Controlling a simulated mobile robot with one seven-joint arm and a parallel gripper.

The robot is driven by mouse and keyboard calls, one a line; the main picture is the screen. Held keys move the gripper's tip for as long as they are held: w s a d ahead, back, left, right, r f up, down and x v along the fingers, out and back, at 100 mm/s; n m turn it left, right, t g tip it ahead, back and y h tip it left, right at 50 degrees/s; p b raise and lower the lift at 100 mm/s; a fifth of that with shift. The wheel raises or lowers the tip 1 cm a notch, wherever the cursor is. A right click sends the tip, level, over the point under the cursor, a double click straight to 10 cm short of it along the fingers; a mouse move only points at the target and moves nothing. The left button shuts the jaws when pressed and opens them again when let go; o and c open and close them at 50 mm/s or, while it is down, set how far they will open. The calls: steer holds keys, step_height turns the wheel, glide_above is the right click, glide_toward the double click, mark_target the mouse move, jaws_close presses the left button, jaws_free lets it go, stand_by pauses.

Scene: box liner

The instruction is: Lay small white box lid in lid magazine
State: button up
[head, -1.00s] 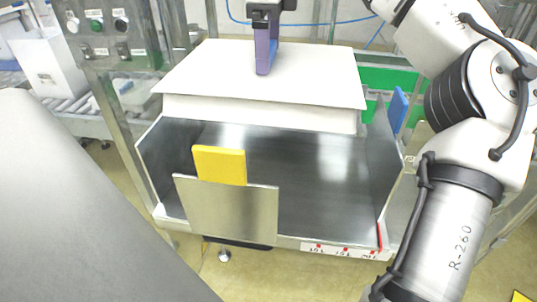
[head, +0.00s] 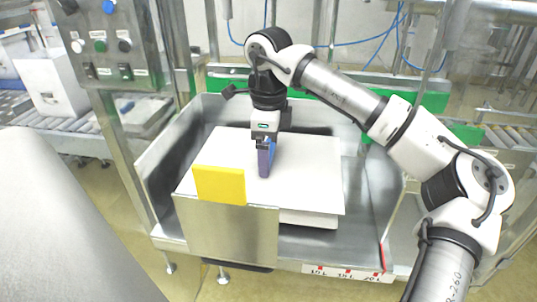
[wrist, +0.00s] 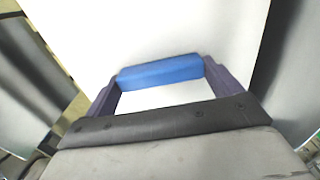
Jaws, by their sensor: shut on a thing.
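The white box lid (head: 310,180) lies flat and roughly level between the walls of the grey metal lid magazine (head: 375,200). Its near left part is hidden behind the front plate. My gripper (head: 265,165) reaches down to the lid's top, with its purple fingers near the middle. In the wrist view, a blue bar (wrist: 160,72) spans between my fingers (wrist: 165,90), above the white lid surface (wrist: 175,30). My gripper is shut on the lid, seemingly by this bar. I cannot tell whether the lid touches the magazine floor.
A metal front plate (head: 225,235) with a yellow block (head: 219,185) on its top edge stands at the magazine's front left. Free floor shows right of the lid. A control panel (head: 110,45) and a conveyor with a white box (head: 55,85) are at left.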

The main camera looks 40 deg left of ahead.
steer(key=shift+f, duration=0.95)
steer(key=o, duration=0.8)
steer(key=shift+f, duration=0.15)
step_height(320, 180, up, 12)
steer(key=shift+r, duration=0.2)
